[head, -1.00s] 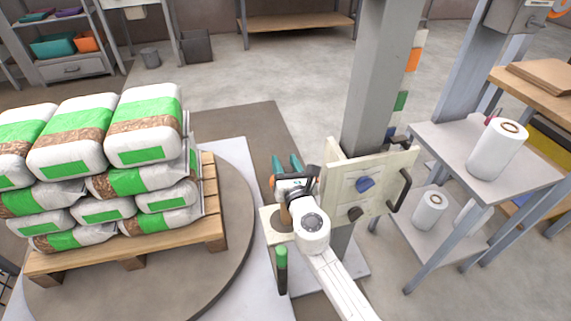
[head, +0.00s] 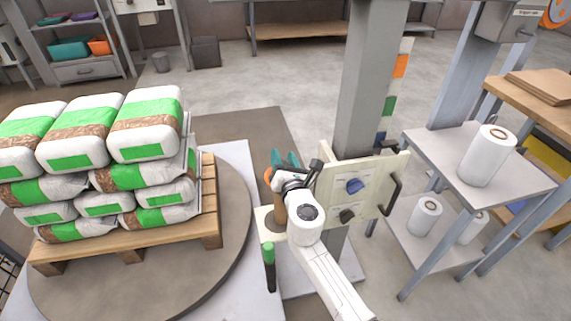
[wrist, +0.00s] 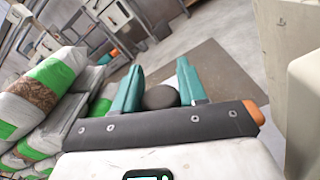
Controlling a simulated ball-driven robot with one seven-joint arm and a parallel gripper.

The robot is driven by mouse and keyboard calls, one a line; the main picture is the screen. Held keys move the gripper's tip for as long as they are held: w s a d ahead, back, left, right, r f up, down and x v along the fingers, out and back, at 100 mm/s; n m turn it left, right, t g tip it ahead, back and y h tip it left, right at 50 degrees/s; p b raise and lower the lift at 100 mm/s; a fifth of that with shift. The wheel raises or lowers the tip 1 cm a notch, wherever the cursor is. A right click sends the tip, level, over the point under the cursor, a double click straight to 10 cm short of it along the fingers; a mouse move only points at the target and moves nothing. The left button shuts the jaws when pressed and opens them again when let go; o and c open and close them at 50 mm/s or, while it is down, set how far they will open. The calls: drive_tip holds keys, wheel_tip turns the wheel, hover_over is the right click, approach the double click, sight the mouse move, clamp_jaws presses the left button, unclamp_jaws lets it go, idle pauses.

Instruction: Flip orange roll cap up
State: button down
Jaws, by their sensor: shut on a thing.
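My gripper (head: 284,160) has teal fingers and is beside the grey post, left of the cream panel (head: 369,200). In the wrist view my gripper (wrist: 158,85) has its two fingers on either side of a dark round thing (wrist: 160,97), of which only a rounded part shows. An orange-brown upright cylinder (head: 279,207) stands just below my gripper, partly hidden by my arm. I cannot tell whether the dark round thing belongs to it. A small orange patch shows at my gripper's left side in the head view; no orange cap stands out clearly.
A pallet (head: 130,248) of green and white bags (head: 146,125) sits on a round turntable (head: 235,205) at left. The panel carries a blue knob (head: 355,186) and dark handle (head: 391,194). A green-topped handle (head: 268,255) stands near my arm. A shelf (head: 440,140) holds white rolls (head: 488,155).

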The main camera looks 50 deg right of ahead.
drive_tip(key=shift+s+d, duration=0.1)
drive_tip(key=shift+d, duration=0.05)
drive_tip(key=c, duration=0.7)
unclamp_jaws()
drive_tip(key=v, duration=1.1)
drive_tip(key=shift+p, duration=0.3)
